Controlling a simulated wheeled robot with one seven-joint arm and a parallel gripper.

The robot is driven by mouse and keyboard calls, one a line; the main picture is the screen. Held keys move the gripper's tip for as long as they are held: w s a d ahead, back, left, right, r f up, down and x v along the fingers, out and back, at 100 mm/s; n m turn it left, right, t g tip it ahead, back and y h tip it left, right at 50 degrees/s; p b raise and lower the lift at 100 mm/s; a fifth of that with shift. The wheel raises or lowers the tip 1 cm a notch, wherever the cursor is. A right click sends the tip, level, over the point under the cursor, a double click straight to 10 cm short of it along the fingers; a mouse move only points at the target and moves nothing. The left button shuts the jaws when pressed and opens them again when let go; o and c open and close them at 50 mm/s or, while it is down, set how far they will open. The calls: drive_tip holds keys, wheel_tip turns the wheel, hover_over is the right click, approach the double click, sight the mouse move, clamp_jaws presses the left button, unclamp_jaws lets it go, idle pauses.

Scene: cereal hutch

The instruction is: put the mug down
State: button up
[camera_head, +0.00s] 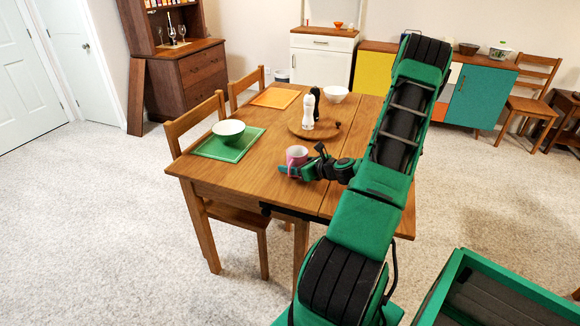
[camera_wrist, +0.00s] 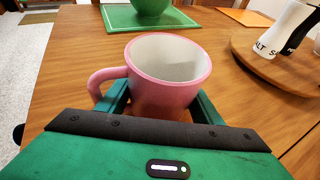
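A pink mug (camera_head: 296,155) with a white inside is at the near part of the wooden table (camera_head: 235,178). My gripper (camera_head: 290,170) is at the mug, low over the table. In the wrist view the mug (camera_wrist: 165,90) stands upright between my two green fingers (camera_wrist: 160,103), with its handle to the left. The fingers lie along both sides of the mug. The mug's lower part is hidden behind the gripper body, so I cannot tell whether its base touches the table.
A round wooden board (camera_head: 331,131) holds a white shaker (camera_head: 308,112) and a black one. An orange placemat (camera_head: 275,97) and another white bowl (camera_head: 336,94) are farther back. Bare tabletop surrounds the mug.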

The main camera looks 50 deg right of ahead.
drive_tip(key=o, duration=0.3)
drive_tip(key=shift+o, duration=0.2)
drive_tip(key=shift+r, duration=0.1)
drive_tip(key=v, duration=1.2)
drive_tip(key=shift+s, duration=0.1)
